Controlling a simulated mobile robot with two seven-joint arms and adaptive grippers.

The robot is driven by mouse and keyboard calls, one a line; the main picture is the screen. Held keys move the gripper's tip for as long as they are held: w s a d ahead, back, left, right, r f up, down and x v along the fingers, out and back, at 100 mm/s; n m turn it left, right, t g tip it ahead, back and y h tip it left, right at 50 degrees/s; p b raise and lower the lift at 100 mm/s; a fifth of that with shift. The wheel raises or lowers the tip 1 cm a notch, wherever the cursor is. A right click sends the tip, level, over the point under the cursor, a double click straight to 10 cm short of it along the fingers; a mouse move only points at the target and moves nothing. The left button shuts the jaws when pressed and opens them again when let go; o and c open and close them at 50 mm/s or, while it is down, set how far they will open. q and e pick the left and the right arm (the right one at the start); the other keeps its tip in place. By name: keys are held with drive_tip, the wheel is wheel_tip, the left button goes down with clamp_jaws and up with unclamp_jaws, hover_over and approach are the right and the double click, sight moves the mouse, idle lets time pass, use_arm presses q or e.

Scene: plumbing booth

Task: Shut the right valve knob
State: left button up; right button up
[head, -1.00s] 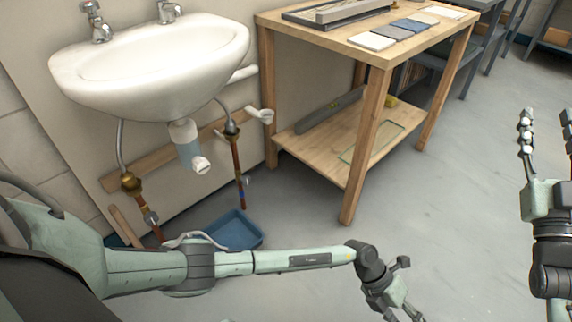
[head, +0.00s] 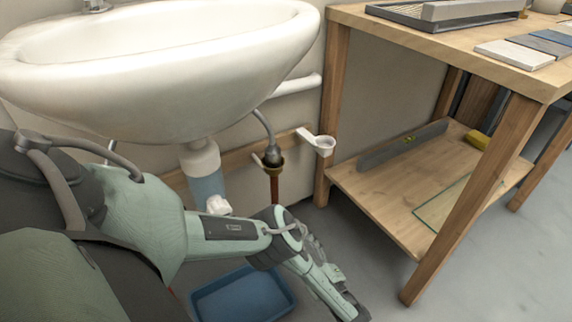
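The white sink (head: 160,70) fills the upper left of the head view. Below its right side a braided hose runs down to a brass fitting (head: 272,158) on the right copper supply pipe (head: 275,186). The lower part of this pipe, with the right valve knob, is hidden behind my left arm. My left gripper (head: 345,298) is in front of and to the right of this pipe, pointing down and to the right. Its fingers are seen from the side, and nothing clearly shows between them. The left pipe is also hidden by my arm. My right gripper is out of view.
A blue tray (head: 243,294) lies on the floor under the sink. The white drain trap (head: 207,180) hangs left of the right pipe. A wooden workbench (head: 420,200) with a low shelf stands close on the right. Grey floor (head: 370,275) lies open in front.

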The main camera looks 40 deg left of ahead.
use_arm(q)
drive_tip(key=x, duration=0.7)
drive_tip(key=shift+a+b, duration=0.2)
drive_tip(key=shift+b, duration=0.2)
drive_tip(key=c, duration=1.2)
